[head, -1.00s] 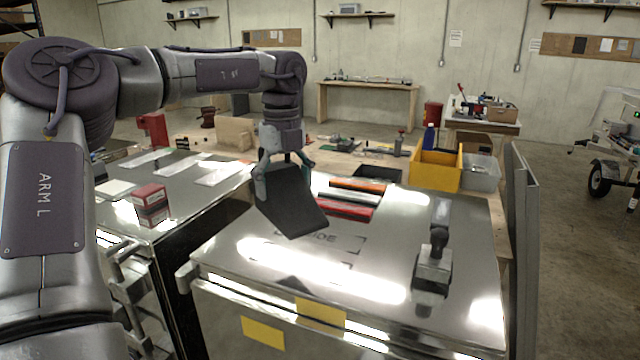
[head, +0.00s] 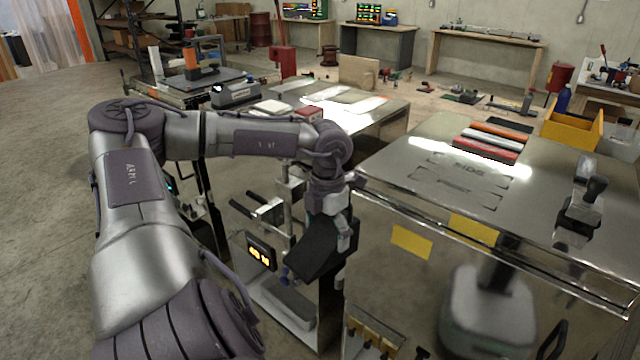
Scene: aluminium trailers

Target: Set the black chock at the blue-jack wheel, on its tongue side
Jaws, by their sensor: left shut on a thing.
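My left gripper (head: 331,212) is shut on the black chock (head: 322,250), a dark wedge that hangs tilted below the fingers. The chock is in front of the gap between two steel-topped units, left of the nearer top and lower than it. The fingers hide part of the chock's upper end. The blue-jack wheel and the trailer tongue do not show in the head view. My right gripper is not in view.
The steel top (head: 440,190) carries orange, grey and red bars (head: 490,143) and a black-handled tool (head: 580,205). A second steel-topped unit (head: 375,115) stands further back. Open concrete floor (head: 50,180) lies at left.

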